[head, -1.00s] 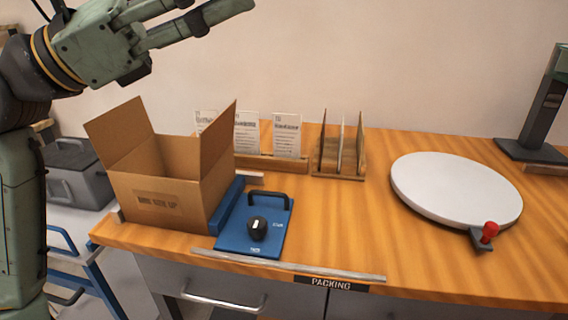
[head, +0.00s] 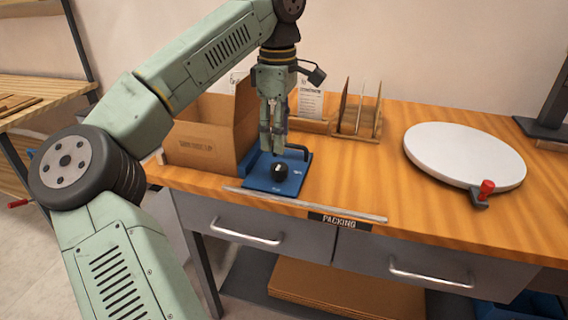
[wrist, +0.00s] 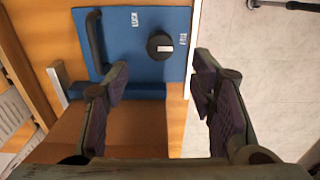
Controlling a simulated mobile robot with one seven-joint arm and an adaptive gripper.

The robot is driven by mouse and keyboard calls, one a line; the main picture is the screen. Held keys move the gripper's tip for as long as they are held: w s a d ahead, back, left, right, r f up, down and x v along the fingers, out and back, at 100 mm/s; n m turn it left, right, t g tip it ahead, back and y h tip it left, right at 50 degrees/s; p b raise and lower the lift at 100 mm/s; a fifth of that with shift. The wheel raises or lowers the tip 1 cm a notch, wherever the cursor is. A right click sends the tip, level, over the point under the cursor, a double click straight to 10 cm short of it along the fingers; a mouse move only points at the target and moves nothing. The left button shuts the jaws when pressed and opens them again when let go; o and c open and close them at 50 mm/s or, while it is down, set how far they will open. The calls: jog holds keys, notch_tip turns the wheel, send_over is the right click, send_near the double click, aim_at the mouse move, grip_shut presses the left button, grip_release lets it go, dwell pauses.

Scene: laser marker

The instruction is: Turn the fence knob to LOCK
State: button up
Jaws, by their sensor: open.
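The fence knob (head: 279,171) is round and black with a white mark. It sits on a blue plate (head: 292,184) at the bench's front left. In the wrist view the knob (wrist: 160,45) has its white mark toward the right-hand label, apparently FREE; the LOCK label (wrist: 134,18) is at the upper left. My gripper (head: 272,152) points down above the plate, just behind the knob in the head view. In the wrist view its fingers (wrist: 160,78) are spread, with the knob ahead of the gap between them, and they hold nothing.
A black handle (wrist: 95,42) rises from the plate beside the knob. An open cardboard box (head: 200,146) stands to its left. A metal strip (head: 300,204) runs along the front edge. A white turntable (head: 464,152) is at right; the bench between is clear.

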aim_at(279, 166)
notch_tip(279, 166, down, 8)
jog(key=shift+r+p, duration=0.1)
jog(key=shift+p, duration=0.2)
jog(key=shift+c, duration=0.2)
jog(key=c, duration=1.1)
